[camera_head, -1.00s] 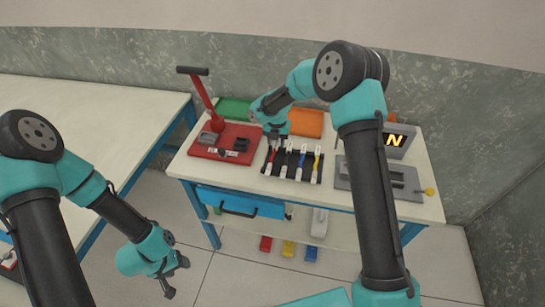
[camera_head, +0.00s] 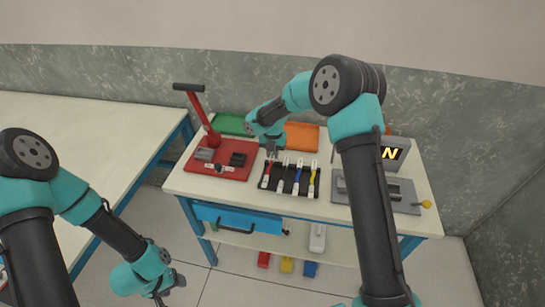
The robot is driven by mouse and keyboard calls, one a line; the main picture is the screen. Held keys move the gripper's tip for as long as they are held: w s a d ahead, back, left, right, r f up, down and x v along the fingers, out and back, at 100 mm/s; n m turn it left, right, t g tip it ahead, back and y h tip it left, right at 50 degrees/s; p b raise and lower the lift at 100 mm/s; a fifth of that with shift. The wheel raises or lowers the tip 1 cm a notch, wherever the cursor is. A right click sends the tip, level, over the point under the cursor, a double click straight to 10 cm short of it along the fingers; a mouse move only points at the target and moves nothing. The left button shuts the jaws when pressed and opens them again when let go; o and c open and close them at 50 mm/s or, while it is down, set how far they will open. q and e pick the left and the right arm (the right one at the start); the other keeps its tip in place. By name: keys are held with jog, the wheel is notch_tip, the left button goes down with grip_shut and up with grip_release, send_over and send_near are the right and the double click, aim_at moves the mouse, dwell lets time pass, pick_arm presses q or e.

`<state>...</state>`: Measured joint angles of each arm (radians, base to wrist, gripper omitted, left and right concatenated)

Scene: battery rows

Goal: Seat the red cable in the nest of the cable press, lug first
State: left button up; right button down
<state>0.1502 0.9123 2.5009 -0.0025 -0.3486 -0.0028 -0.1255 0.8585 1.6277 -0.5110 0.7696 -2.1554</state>
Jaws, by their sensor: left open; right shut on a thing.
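The cable press is a red base (camera_head: 232,173) with a tall red lever (camera_head: 201,113) at the back left of the bench. A grey block and a dark block (camera_head: 238,159) sit on it; its nest is too small to make out. The red cable (camera_head: 266,176) lies at the left end of a black rack (camera_head: 288,189), beside black, blue and yellow cables. My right gripper (camera_head: 271,152) is at the far end of the red cable, shut on it; the fingertips are small and partly hidden. My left gripper (camera_head: 169,287) is open and empty, low at the left, away from the bench.
A green tray (camera_head: 230,123) and an orange tray (camera_head: 303,136) lie at the back. A blue drawer (camera_head: 237,218) is under the bench top.

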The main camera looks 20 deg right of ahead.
jog(key=shift+r, duration=0.6)
jog(key=s+a, duration=0.1)
jog(key=s, duration=0.4)
jog(key=s+a+r, duration=0.1)
jog(key=s+a, duration=0.1)
jog(key=s, duration=0.3)
jog(key=s+a+r, duration=0.1)
jog(key=s, duration=0.4)
jog(key=shift+s+a, duration=0.2)
jog(key=shift+a, duration=0.05)
